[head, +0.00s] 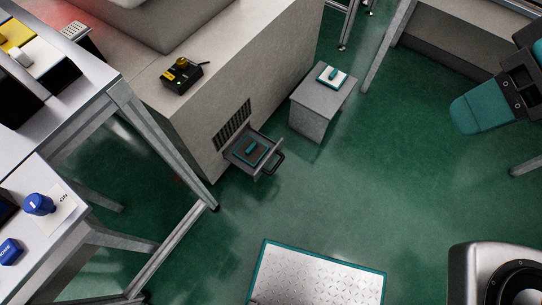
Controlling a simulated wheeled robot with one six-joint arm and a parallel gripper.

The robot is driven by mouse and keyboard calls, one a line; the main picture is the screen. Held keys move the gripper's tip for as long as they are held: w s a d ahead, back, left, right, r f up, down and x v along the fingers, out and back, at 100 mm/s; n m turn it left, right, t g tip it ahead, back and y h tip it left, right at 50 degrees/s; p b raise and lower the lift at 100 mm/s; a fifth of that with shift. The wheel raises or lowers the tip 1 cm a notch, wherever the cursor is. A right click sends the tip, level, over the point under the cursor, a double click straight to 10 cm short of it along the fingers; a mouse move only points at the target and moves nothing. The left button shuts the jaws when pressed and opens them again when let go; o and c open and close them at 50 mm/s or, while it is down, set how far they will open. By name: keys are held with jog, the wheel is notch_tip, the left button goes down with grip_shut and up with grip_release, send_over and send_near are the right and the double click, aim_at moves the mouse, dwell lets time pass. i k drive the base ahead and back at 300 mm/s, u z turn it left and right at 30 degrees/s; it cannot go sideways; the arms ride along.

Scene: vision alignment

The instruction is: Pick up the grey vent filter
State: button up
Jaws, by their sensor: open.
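The grey vent filter (243,156) appears to be the small dark plate with a teal edge and a teal handle on top. It lies flat in an open drawer (270,142) low on the machine's side, beside a dark vent grille (232,124). My gripper (501,82) shows at the right edge, dark with a teal finger, partly cut off by the frame. It is open, with nothing seen in it, and well apart from the filter.
The drawer's dark loop handle (274,163) sticks out over the floor. A metal-framed table (95,90) stands at the left, with its leg near the drawer. A teal-edged patterned panel (315,277) lies in front. Green floor (380,190) is clear between.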

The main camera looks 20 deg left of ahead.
aim_at(252, 150)
jog(key=z, duration=0.85)
jog(key=i, duration=1.7)
jog(key=u, duration=4.3)
